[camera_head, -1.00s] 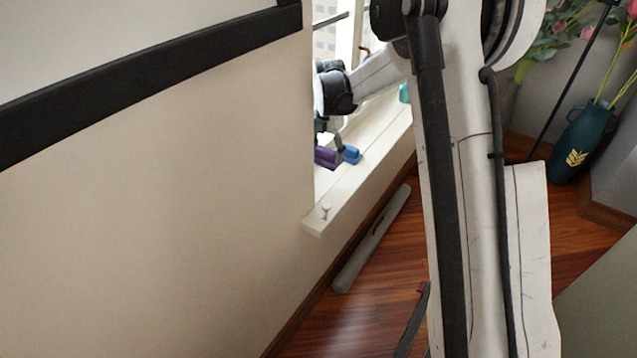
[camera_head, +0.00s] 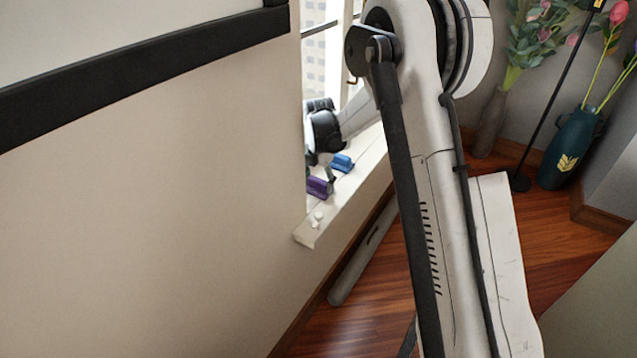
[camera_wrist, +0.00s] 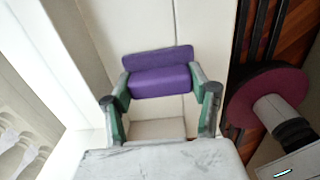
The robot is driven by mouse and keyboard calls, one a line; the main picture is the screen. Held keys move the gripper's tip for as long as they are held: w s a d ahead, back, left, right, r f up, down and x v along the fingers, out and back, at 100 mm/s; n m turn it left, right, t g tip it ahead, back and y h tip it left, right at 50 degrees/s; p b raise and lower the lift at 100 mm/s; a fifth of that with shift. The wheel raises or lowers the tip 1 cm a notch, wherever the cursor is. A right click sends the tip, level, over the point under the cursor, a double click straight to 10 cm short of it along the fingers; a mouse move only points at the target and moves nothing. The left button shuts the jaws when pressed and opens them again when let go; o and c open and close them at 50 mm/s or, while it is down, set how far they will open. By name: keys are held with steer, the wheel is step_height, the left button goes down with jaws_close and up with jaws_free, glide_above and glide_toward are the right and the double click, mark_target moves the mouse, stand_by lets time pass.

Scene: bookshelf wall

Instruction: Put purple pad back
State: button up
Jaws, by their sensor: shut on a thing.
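The purple pad (camera_head: 319,187) is at the near end of the white window sill (camera_head: 357,176). In the wrist view the purple pad (camera_wrist: 160,80) lies between the two fingertips of my gripper (camera_wrist: 160,84), which is shut on it. In the head view my gripper (camera_head: 325,174) is small and partly behind the wall edge. I cannot tell whether the pad touches the sill.
A blue pad (camera_head: 342,162) is on the sill just beyond the purple one. A small white knob-like thing (camera_head: 318,218) stands at the sill's near end. A grey roll (camera_head: 362,255) lies on the floor below. Vases (camera_head: 571,148) stand at the right.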

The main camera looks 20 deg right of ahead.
mark_target(318, 180)
steer(key=o, duration=1.1)
step_height(318, 180, up, 12)
steer(key=p, duration=0.3)
steer(key=s+r+m+t, duration=0.2)
steer(key=s+r+m, duration=0.55)
steer(key=r, duration=0.25)
steer(key=s+r+m+t, duration=0.2)
steer(key=s+r+m, duration=0.4)
steer(key=s, duration=0.5)
steer(key=s+f+m+t, duration=0.2)
steer(key=s+m+t, duration=0.1)
steer(key=s+m, duration=1)
steer(key=s, duration=0.6)
steer(key=shift+f, duration=0.15)
